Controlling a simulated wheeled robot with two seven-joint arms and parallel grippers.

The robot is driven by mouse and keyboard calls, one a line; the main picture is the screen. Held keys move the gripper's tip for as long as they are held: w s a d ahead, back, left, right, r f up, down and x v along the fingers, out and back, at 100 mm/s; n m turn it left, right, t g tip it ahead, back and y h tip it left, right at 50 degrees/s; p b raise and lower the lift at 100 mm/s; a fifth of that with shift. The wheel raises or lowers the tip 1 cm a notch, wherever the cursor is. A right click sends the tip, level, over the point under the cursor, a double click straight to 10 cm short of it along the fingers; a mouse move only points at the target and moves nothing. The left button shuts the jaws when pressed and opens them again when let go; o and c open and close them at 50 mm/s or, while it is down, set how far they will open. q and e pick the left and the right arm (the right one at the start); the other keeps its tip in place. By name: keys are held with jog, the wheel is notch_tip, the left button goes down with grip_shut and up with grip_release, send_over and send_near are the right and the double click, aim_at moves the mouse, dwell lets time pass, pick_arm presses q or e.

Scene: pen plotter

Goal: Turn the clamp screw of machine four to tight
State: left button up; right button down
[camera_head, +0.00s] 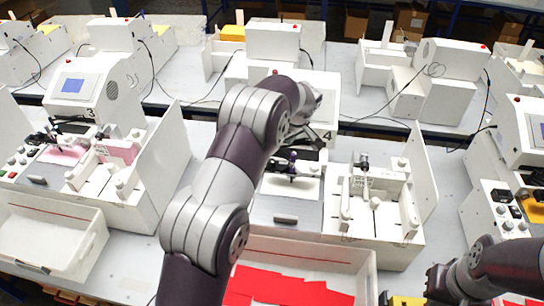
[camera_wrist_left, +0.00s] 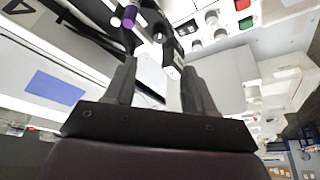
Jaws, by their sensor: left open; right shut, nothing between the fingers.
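Machine four (camera_head: 327,134), a white plotter marked 4, stands mid-picture in the head view. Its dark pen carriage (camera_head: 293,166) carries a purple pen. My left arm crosses in front and hides much of the machine's panel. In the left wrist view, my left gripper (camera_wrist_left: 158,88) is open, its fingers apart below a dark carriage part with a white label (camera_wrist_left: 172,58). The purple pen (camera_wrist_left: 130,16) is just to the left of that part. I cannot clearly pick out the clamp screw. My right gripper (camera_head: 440,284) is shut and empty at the lower right.
Machine three (camera_head: 75,100) stands to the left, another plotter (camera_head: 525,130) to the right. A white tray (camera_head: 365,280) holding red sheets (camera_head: 285,289) is in front of machine four. A white fixture (camera_head: 378,212) with upright walls stands to the carriage's right.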

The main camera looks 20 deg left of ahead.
aim_at(271, 161)
pick_arm(q)
jog(key=p+x, duration=0.5)
jog(key=x, duration=0.5)
jog(key=shift+w+a+f, duration=0.1)
jog(key=shift+w+f, duration=0.05)
jog(key=shift+f, duration=0.05)
jog(key=shift+a+f, duration=0.1)
jog(key=shift+f, duration=0.55)
grip_shut()
